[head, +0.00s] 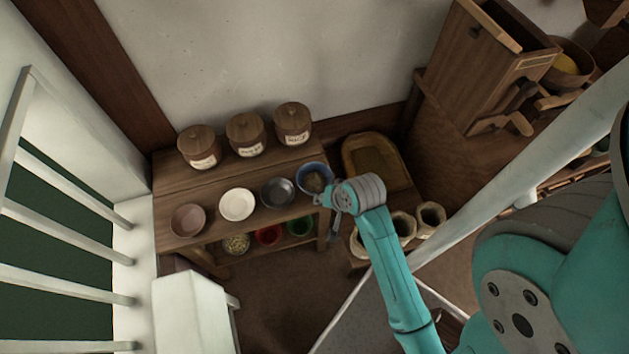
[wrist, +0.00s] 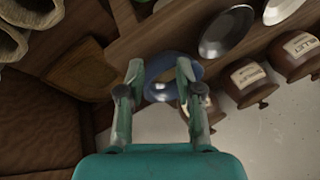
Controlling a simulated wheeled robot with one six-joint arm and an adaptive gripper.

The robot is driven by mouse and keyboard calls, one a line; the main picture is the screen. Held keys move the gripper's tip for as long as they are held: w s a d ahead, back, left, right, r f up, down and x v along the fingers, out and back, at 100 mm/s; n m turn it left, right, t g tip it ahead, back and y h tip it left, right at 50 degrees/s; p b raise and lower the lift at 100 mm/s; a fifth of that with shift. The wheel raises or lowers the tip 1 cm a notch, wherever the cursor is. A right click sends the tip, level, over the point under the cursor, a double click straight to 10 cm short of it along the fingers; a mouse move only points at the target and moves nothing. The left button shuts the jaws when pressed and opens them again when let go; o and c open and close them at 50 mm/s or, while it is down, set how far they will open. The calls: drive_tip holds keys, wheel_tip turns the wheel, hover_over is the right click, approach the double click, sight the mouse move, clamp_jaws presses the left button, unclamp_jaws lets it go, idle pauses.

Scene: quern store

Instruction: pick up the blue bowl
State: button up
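The blue bowl (head: 312,171) stands at the right end of a row of bowls on the wooden bench. My gripper (head: 327,203) is at its near right edge in the head view, and the wrist partly covers that side. In the wrist view, the blue bowl (wrist: 161,90) lies between and beyond the two spread fingers of my gripper (wrist: 159,72). The right finger overlaps the bowl's right side in the picture. The fingers are apart, and I cannot tell whether either touches the bowl.
Three lidded jars (head: 245,134) stand behind. A wooden tray (head: 375,162) lies at right. Red and green bowls sit on a lower shelf.

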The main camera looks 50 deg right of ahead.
drive_tip(key=w+d+r+m+g+y, duration=0.1)
drive_tip(key=d+r+m+g+y, duration=0.15)
drive_tip(key=d+r, duration=0.4)
approach(315, 181)
drive_tip(key=shift+m+h, duration=0.25)
drive_tip(key=shift+h, duration=0.1)
drive_tip(key=shift+s+a+f, duration=0.2)
drive_tip(key=shift+s+f, duration=0.35)
drive_tip(key=shift+f, duration=0.3)
drive_tip(key=shift+s+a+f, duration=0.25)
drive_tip(key=shift+s+f, duration=0.25)
drive_tip(key=shift+f, duration=0.4)
drive_tip(key=shift+s+a+f, duration=0.2)
drive_tip(key=shift+s+f, duration=0.35)
drive_tip(key=shift+f, duration=0.3)
clamp_jaws()
